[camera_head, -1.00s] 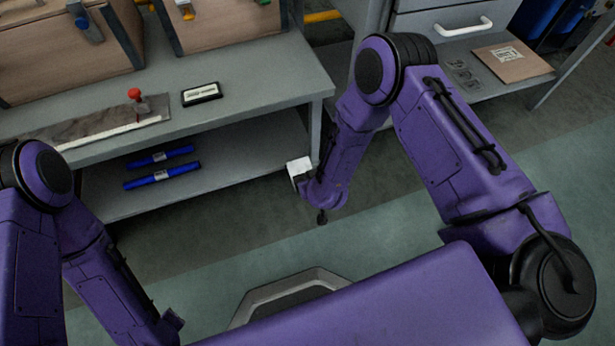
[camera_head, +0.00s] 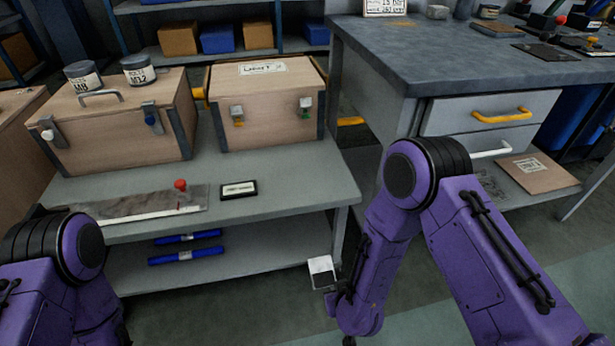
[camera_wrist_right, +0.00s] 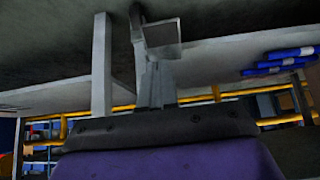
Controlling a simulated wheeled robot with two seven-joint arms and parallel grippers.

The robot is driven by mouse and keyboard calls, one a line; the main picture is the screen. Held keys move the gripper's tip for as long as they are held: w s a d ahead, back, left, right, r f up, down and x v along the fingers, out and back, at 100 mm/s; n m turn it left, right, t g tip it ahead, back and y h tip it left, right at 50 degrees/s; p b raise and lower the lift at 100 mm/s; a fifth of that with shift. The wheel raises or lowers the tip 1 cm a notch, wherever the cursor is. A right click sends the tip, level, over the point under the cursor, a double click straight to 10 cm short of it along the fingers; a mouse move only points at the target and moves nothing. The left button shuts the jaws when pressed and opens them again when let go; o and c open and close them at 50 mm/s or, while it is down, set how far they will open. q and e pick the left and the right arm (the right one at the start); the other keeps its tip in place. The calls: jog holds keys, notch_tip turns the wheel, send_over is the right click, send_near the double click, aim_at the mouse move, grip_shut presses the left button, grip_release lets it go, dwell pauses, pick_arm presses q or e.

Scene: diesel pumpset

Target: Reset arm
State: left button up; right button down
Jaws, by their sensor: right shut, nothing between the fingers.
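My right arm (camera_head: 465,245) comes in from the right, bent at a raised elbow, its forearm hanging down in front of the low bench's right end. My right gripper (camera_wrist_right: 156,75) shows in the wrist view as grey fingers, shut and empty. A pale square plate (camera_wrist_right: 163,38) shows just beyond them; a white square piece (camera_head: 321,272) also shows beside the forearm in the head view. I cannot tell whether it belongs to the gripper. My left arm (camera_head: 75,265) is at the lower left; its gripper is outside the frame.
The low grey bench (camera_head: 300,195) carries two wooden cases (camera_head: 120,130) (camera_head: 268,110), a black-framed label (camera_head: 239,189) and a red-knobbed item (camera_head: 180,185). Blue rods (camera_head: 187,256) lie on its lower shelf. A dark-topped workbench (camera_head: 430,60) with drawers stands right. Floor is open at lower right.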

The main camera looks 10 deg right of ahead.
jog(key=s+d+f+m+g+h, duration=0.1)
jog(key=s+d+m+g+h, duration=0.15)
jog(key=s+d, duration=0.55)
jog(key=s+d+f+m+g+h, duration=0.1)
jog(key=s+d+m, duration=0.4)
jog(key=s, duration=0.6)
notch_tip(320, 180, up, 27)
jog(key=d+p, duration=0.1)
jog(key=p, duration=2.6)
jog(key=shift+s+n+g, duration=0.35)
jog(key=shift+s, duration=0.05)
